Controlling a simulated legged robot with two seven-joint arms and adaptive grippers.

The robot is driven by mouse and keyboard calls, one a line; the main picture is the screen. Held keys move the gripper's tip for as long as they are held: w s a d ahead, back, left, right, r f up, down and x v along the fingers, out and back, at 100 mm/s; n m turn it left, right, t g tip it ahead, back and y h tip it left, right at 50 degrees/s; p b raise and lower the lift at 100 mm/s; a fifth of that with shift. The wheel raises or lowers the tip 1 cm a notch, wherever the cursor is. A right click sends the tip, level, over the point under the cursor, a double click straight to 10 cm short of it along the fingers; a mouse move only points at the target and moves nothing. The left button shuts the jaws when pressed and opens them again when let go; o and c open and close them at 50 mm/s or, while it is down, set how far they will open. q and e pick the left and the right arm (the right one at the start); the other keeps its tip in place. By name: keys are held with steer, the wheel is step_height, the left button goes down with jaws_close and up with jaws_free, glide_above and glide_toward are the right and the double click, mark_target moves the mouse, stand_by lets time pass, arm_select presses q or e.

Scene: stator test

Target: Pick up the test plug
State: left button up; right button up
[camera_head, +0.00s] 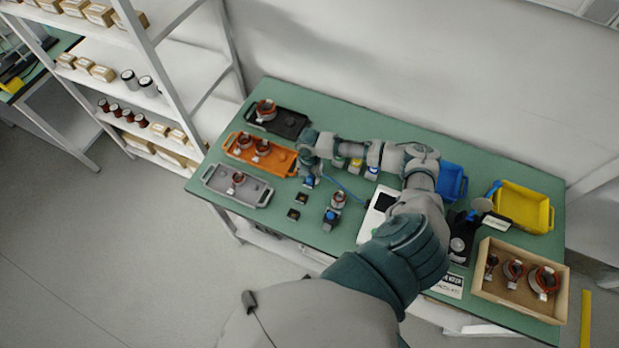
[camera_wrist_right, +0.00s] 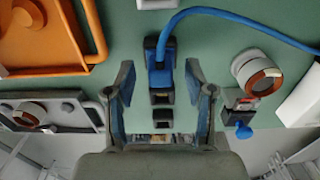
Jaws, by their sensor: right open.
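The test plug (camera_head: 309,182) is a small blue and dark block with a blue cable, on the green table just below my right gripper (camera_head: 309,170) in the head view. The right wrist view shows the plug (camera_wrist_right: 160,73) upright in the picture, between the two fingers of the right gripper (camera_wrist_right: 159,80). The fingers are open and apart, with a gap on each side of the plug. I cannot tell the height of the fingertips above it. The cable (camera_wrist_right: 225,14) runs off to the right. My left gripper is not in view.
Two small dark sockets (camera_head: 297,205) lie near the plug. A stator with a blue-knobbed fixture (camera_head: 331,217) stands to their right. Orange (camera_head: 283,170), grey (camera_head: 257,200) and black trays are at the left. A wooden box (camera_head: 553,314) and yellow bin (camera_head: 540,224) are at the right.

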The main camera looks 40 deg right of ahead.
steer(key=shift+f, duration=0.55)
steer(key=shift+d, duration=0.15)
jaws_close()
